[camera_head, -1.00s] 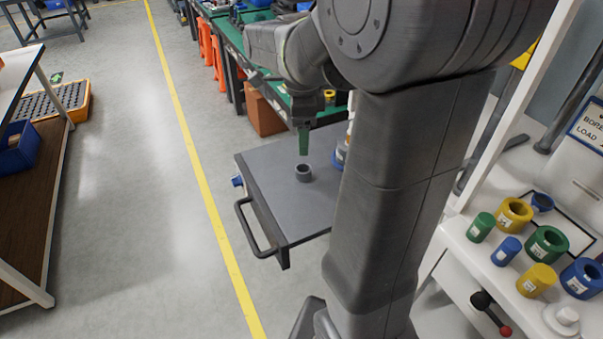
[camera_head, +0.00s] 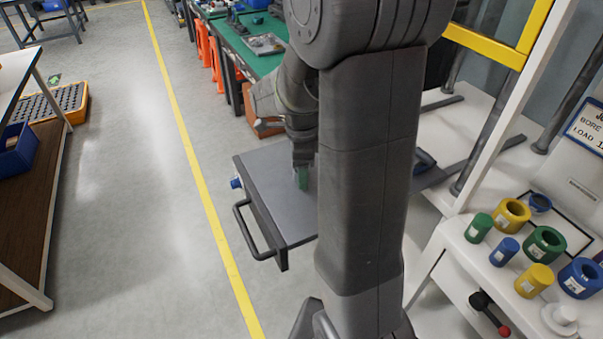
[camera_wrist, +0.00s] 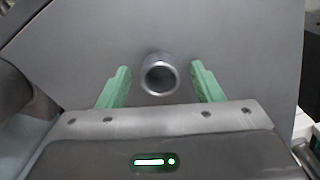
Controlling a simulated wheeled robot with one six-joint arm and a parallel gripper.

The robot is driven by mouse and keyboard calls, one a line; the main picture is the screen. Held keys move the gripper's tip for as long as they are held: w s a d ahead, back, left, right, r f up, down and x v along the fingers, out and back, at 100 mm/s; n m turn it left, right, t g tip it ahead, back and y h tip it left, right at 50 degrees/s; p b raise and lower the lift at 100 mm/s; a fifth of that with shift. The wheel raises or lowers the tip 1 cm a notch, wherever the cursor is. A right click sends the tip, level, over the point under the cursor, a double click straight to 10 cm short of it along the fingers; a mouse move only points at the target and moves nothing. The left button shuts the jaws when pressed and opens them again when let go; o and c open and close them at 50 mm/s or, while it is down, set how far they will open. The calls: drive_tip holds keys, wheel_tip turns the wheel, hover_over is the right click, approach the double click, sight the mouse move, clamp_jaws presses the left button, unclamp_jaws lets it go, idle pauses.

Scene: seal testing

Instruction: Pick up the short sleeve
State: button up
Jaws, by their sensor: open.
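The short sleeve (camera_wrist: 158,75) is a small grey metal ring with a round bore, on the grey top of a cart (camera_head: 245,172). In the wrist view it lies between the two green fingers of my gripper (camera_wrist: 158,88), with a gap on both sides. My gripper (camera_head: 301,180) is open and low over the cart top in the head view. There the sleeve is hidden behind the gripper and my arm.
The cart has a black handle (camera_head: 247,232) at its front left. A white bench at the right holds several coloured rings and cylinders, among them a green ring (camera_head: 545,243). A green-topped table (camera_head: 262,62) stands behind.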

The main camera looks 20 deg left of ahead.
drive_tip(key=c, duration=1.1)
drive_tip(key=shift+r, duration=0.1)
